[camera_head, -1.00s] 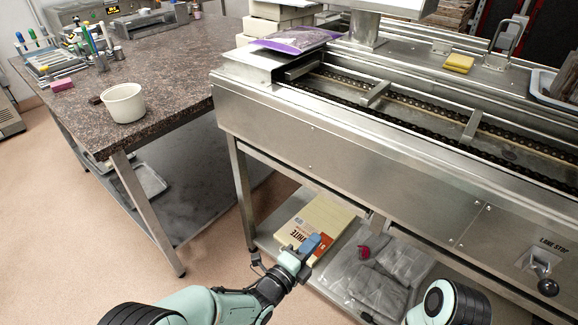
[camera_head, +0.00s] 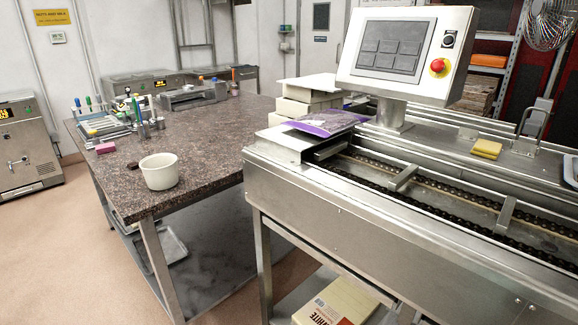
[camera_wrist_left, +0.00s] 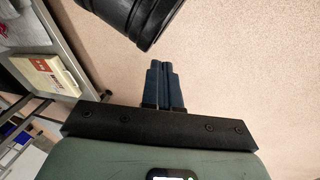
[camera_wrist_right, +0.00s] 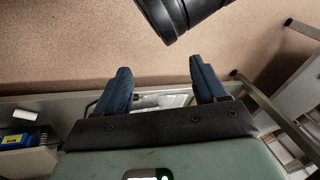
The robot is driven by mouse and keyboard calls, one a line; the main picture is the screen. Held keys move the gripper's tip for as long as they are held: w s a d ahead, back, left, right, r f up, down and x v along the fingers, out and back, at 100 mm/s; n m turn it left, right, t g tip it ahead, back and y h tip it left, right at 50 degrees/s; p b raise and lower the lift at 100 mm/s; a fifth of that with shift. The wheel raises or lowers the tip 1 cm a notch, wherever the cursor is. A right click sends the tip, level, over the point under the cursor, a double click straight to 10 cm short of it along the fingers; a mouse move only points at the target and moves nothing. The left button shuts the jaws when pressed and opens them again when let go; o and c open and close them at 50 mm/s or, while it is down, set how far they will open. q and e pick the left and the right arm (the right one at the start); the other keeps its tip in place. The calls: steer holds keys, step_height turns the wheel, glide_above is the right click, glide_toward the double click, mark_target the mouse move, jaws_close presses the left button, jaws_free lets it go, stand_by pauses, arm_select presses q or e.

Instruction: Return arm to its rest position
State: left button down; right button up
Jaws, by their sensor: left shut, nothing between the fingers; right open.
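My left gripper (camera_wrist_left: 164,86) shows in the left wrist view with its two blue-grey fingers together and nothing between them, above the tan floor (camera_wrist_left: 225,85). My right gripper (camera_wrist_right: 158,78) shows in the right wrist view with its fingers wide apart and empty. A pale surface with a light, blurred item shows beyond and between its fingers. A black rounded part, likely of my own body, is at the top of both wrist views. Neither gripper shows in the head view.
The steel conveyor line (camera_head: 345,215) with a control screen (camera_head: 393,47) stands at the right. The granite table (camera_head: 215,145) holds a white pot (camera_head: 159,171). A labelled cream box (camera_head: 345,303) lies on the shelf below the line; a similar box shows in the left wrist view (camera_wrist_left: 45,75).

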arm_select(q)
steer(key=s+d+r+g+p, duration=0.1)
steer(key=s+r+p, duration=0.3)
steer(key=r+p, duration=0.5)
steer(key=s+d+r+m+g+h+p, duration=0.1)
steer(key=s+d+r+p, duration=0.3)
steer(key=r+p, duration=0.6)
steer(key=shift+r+g+h, duration=0.3)
steer(key=shift+r+g, duration=0.5)
steer(key=shift+r, duration=0.05)
arm_select(e)
steer(key=s+a+r+g, duration=0.1)
steer(key=s+r, duration=0.2)
steer(key=r, duration=0.3)
steer(key=s+a+r+g+y, duration=0.1)
steer(key=s+a+r, duration=0.1)
steer(key=r, duration=0.5)
steer(key=s+a+r+n+g, duration=0.1)
steer(key=s+r+g, duration=0.1)
steer(key=s+r, duration=0.2)
step_height(320, 180, up, 3)
steer(key=shift+a+r+y, duration=0.2)
steer(key=shift+a+y, duration=0.1)
steer(key=shift+a, duration=0.05)
arm_select(q)
steer(key=shift+s, duration=0.15)
arm_select(e)
steer(key=shift+s, duration=0.1)
